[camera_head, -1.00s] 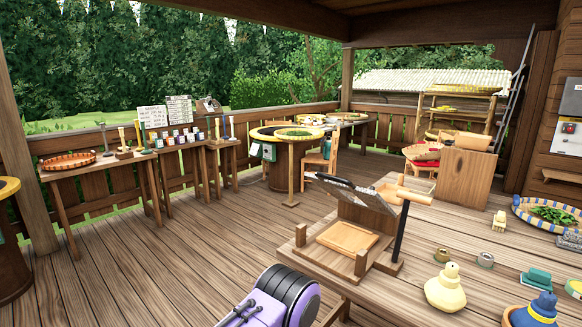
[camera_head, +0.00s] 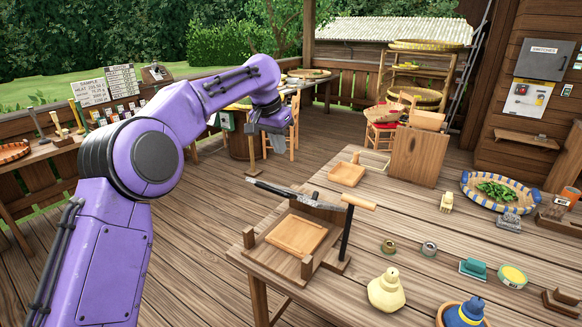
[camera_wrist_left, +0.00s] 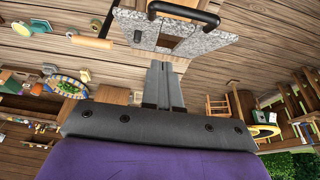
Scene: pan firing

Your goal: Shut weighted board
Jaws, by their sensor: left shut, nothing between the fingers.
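The weighted board is a wooden press on the table. Its base (camera_head: 297,235) lies open to view. Its grey stone-faced lid (camera_head: 318,204) is raised at the far side and shows almost edge-on, with a black bar along it. In the left wrist view the stone slabs (camera_wrist_left: 195,40) and black bar (camera_wrist_left: 184,11) show beyond my fingers. A black post (camera_head: 346,236) with a wooden cylinder stands at the base's right. My left gripper (camera_head: 264,148) is shut and empty, behind and left of the lid; it also shows in the left wrist view (camera_wrist_left: 163,85). My right gripper is out of view.
A striped tray (camera_head: 472,191) of greens is at the right. The wooden floor left of the table is bare.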

